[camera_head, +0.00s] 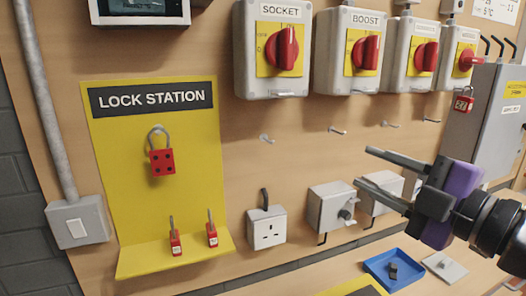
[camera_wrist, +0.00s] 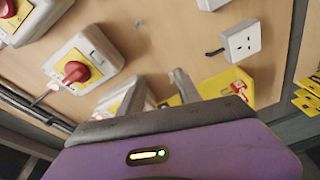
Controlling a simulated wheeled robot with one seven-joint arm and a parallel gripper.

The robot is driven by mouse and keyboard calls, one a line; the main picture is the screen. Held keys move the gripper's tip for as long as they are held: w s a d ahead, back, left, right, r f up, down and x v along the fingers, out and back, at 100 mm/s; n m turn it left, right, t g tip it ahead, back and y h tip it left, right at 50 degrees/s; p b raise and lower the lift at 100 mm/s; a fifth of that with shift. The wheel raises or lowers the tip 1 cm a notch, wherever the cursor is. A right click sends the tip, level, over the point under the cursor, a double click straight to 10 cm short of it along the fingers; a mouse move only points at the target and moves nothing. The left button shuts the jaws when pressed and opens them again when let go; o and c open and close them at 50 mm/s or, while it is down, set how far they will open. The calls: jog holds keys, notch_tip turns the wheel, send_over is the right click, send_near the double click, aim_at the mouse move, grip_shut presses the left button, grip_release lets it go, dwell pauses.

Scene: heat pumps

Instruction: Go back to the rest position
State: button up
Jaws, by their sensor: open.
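My gripper (camera_head: 372,168) is at the right of the head view, in front of the board. Its two dark fingers point left and stand apart with nothing visible between them. Its purple body also shows across the bottom of the wrist view (camera_wrist: 165,152). The fingers are apart from the wall boxes behind them, as far as the head view shows. No rest pose marker is visible.
Isolator boxes with red knobs (camera_head: 282,48) line the board's top. A red padlock (camera_head: 464,101) hangs at right. A blue tray (camera_head: 393,268) lies below my gripper.

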jog(key=s+d+r+m+t, duration=0.2)
jog(key=s+r+m+t, duration=0.1)
jog(key=r+m+t, duration=0.4)
jog(key=s+d+f+m+t+h, duration=0.3)
jog(key=s+d+f+m+h, duration=0.2)
jog(key=m+h, duration=0.75)
jog(key=s+f+m+g+h, duration=0.2)
jog(key=s+f+m, duration=0.25)
jog(key=f, duration=0.55)
jog(key=s+f+m+g+h, duration=0.25)
jog(key=s+f+m, duration=0.2)
jog(key=f, duration=0.45)
jog(key=s+a+f+n+g+y, duration=0.2)
jog(key=s+f+n+g+y, duration=0.1)
jog(key=s+f, duration=0.5)
jog(key=s+a+f+n+g+y, duration=0.3)
jog(key=s+f, duration=0.6)
jog(key=s, duration=0.4)
jog(key=shift+a+n+y, duration=0.35)
jog(key=shift+n+y, duration=0.45)
jog(key=shift+n, duration=0.05)
